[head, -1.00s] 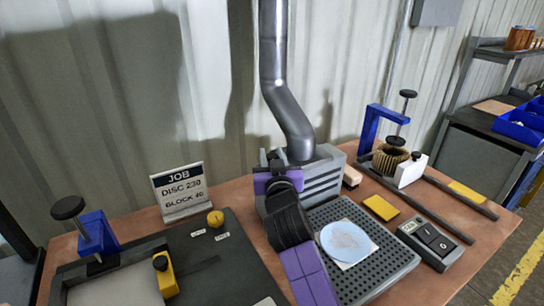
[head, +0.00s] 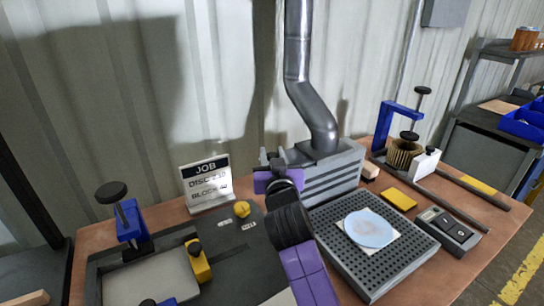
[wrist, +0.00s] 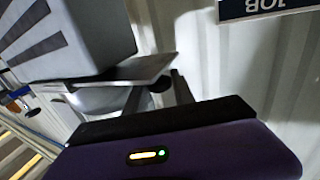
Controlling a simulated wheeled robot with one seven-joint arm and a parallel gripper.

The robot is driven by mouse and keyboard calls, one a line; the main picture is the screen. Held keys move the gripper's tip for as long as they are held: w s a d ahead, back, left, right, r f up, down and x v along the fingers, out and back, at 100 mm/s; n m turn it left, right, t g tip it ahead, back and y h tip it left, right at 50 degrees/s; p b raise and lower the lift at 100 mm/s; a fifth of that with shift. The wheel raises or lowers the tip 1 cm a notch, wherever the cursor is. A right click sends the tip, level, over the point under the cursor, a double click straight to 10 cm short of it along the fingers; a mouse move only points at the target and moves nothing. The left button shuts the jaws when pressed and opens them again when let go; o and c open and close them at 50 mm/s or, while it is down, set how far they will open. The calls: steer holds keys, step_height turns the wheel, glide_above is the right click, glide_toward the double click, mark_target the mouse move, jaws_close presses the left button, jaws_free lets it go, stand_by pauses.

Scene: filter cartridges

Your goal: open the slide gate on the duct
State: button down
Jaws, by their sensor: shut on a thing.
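The grey metal duct (head: 312,85) runs down the wall into a slotted grey hood (head: 335,172). My purple gripper (head: 277,160) is at the hood's upper left side. In the wrist view my gripper (wrist: 160,92) has its fingers on either side of a small dark knob or handle. It is shut on this, which appears to be the slide gate's handle. A thin grey plate (wrist: 150,68), apparently the slide gate, sticks out past the edge of the grey hood body (wrist: 85,35). My gripper and arm hide most of the gate in the head view.
A JOB sign (head: 206,183) stands left of my gripper, with a yellow knob (head: 242,209) on the dark panel nearby. A perforated tray (head: 375,270) with a pale blue disc (head: 369,228) is in front of the hood. A blue clamp (head: 392,125) stands to the right.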

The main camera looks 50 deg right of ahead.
steer(key=c, duration=1.1)
jaws_free()
steer(key=b+v, duration=0.1)
steer(key=v, duration=0.7)
